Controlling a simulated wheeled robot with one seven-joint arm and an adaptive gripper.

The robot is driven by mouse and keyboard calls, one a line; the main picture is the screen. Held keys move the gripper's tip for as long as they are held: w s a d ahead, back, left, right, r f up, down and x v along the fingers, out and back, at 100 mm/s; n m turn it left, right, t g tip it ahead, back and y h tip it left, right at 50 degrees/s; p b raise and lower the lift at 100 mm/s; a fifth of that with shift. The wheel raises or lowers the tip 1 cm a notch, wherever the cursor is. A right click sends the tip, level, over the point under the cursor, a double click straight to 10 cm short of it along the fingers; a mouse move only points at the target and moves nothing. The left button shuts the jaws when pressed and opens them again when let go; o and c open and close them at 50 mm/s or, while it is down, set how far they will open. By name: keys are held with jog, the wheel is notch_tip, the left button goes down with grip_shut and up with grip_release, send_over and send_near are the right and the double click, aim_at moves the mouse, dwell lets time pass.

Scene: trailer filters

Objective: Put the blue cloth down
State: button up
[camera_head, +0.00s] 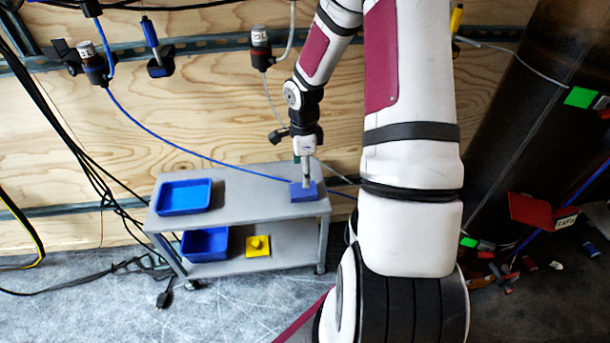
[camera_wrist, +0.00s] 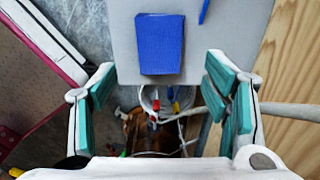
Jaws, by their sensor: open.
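The blue cloth (camera_head: 304,193) is a flat blue block-like piece on the top shelf of the grey cart (camera_head: 245,205), at its right end. In the wrist view the cloth (camera_wrist: 161,44) lies on the grey shelf close to its edge, ahead of the fingers. My gripper (camera_head: 306,182) points down over the cloth in the head view. In the wrist view my gripper (camera_wrist: 166,90) has its teal-padded fingers wide apart with nothing between them. Whether a fingertip touches the cloth cannot be told.
A blue tray (camera_head: 184,197) stands on the cart's left top. Another blue bin (camera_head: 205,244) and a yellow object (camera_head: 257,246) are on the lower shelf. A blue hose (camera_head: 200,154) runs to the cart's right end. The middle of the top shelf is clear.

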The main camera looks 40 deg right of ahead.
jog(key=s+a+r+n+h+p, duration=0.1)
jog(key=s+a+r+n, duration=0.3)
jog(key=r, duration=0.5)
jog(key=s+a+r+n, duration=0.3)
jog(key=a+r+n, duration=0.1)
jog(key=r, duration=0.4)
jog(key=s+a+r+n+h+p, duration=0.1)
jog(key=s+a+r+n, duration=0.3)
jog(key=r, duration=0.5)
jog(key=s+a+r+n+y, duration=0.1)
jog(key=s+a+r+n, duration=0.1)
jog(key=s+a+n, duration=0.3)
jog(key=s+a+r+n+y, duration=0.1)
jog(key=s+a+r+n, duration=0.2)
jog(key=s, duration=1)
jog(key=a+n, duration=0.2)
jog(key=n, duration=0.2)
jog(key=shift+a+n, duration=0.25)
jog(key=shift+n, duration=0.15)
